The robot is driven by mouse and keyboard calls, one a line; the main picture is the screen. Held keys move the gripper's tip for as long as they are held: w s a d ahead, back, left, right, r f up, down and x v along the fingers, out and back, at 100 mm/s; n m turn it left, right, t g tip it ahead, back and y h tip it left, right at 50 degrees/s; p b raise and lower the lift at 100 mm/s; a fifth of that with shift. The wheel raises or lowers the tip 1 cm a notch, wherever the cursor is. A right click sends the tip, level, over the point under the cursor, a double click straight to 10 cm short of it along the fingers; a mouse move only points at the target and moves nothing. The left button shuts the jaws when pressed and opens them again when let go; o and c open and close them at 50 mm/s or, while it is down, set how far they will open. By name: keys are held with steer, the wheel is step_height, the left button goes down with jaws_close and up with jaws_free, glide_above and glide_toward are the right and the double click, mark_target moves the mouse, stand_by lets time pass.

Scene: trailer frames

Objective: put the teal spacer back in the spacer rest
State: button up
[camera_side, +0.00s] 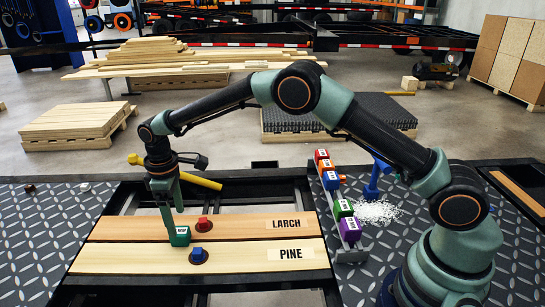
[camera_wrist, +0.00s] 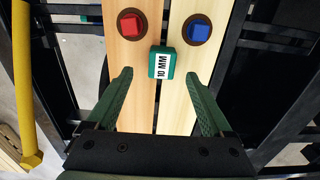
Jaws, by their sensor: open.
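The teal spacer (camera_side: 180,237) is a small block with a white label. In the wrist view the teal spacer (camera_wrist: 161,63) reads 10 MM and lies across the seam between two boards. My gripper (camera_side: 171,222) points down at it. In the wrist view my gripper (camera_wrist: 159,76) is open, with one finger on either side of the spacer and a visible gap to each. The spacer rest (camera_side: 352,256) is a narrow grey rack right of the boards in the side view.
The larch board (camera_side: 240,226) and pine board (camera_side: 240,256) lie side by side on a dark frame. A red block (camera_side: 203,224) and blue block (camera_side: 198,254) sit on them near the spacer. White chips (camera_side: 378,212) and a blue tool (camera_side: 373,182) lie beside the rest.

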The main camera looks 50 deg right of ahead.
mark_target(179, 231)
steer(key=shift+s+a+f, duration=0.1)
steer(key=shift+s+f, duration=0.05)
steer(key=shift+f, duration=2.55)
steer(key=shift+c, duration=0.3)
jaws_close()
steer(key=shift+r, duration=0.1)
